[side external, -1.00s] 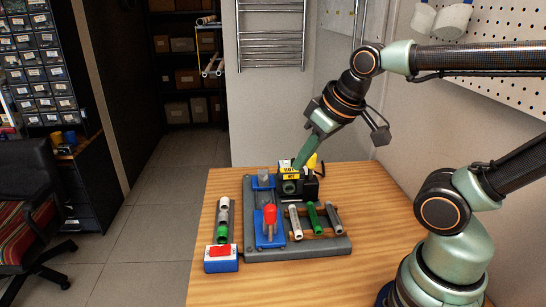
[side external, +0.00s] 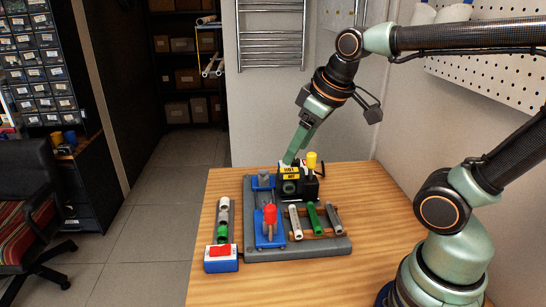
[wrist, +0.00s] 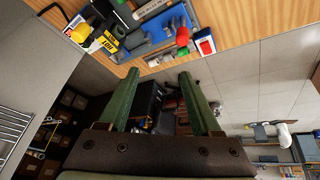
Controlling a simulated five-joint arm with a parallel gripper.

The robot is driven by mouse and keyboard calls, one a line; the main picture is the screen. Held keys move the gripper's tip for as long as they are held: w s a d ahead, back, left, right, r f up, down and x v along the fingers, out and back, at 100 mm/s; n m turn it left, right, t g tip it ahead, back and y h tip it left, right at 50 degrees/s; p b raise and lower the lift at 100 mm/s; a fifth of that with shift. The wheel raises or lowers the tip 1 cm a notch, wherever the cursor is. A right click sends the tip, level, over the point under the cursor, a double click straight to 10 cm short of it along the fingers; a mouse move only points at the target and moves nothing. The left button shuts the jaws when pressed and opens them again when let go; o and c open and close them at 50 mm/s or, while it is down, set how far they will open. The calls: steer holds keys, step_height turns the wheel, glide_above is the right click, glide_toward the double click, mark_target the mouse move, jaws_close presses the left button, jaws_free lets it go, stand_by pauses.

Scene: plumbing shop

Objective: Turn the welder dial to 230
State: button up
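The welder (side external: 306,189) is a dark box with yellow "HOT" labels, standing at the far part of the grey base. A round greenish part shows on its front, and a yellow knob-like part (side external: 311,160) stands up at its right. In the wrist view the welder's yellow label (wrist: 107,42) and the yellow part (wrist: 81,33) are at the upper left. I cannot tell which part is the dial, and no scale is readable. My gripper (side external: 288,163) is just above or behind the welder, left of the yellow part. In the wrist view its fingers (wrist: 158,74) are apart with nothing between them.
The grey base (side external: 320,247) carries a blue clamp (side external: 270,240) with a red handle (side external: 269,214) and several pipes. A blue-and-white box with a red top (side external: 221,258) sits at the front left. Bare wooden table (side external: 370,205) lies to the right; a wall stands behind.

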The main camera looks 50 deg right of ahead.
steer(key=w+d+r+n+g, duration=0.2)
steer(key=w+d+n, duration=0.5)
steer(key=w+d, duration=0.15)
steer(key=n+g, duration=0.3)
steer(key=n, duration=0.6)
glide_toward(296, 160)
step_height(296, 160, down, 9)
steer(key=shift+f, duration=0.1)
steer(key=shift+d, duration=0.1)
jaws_close()
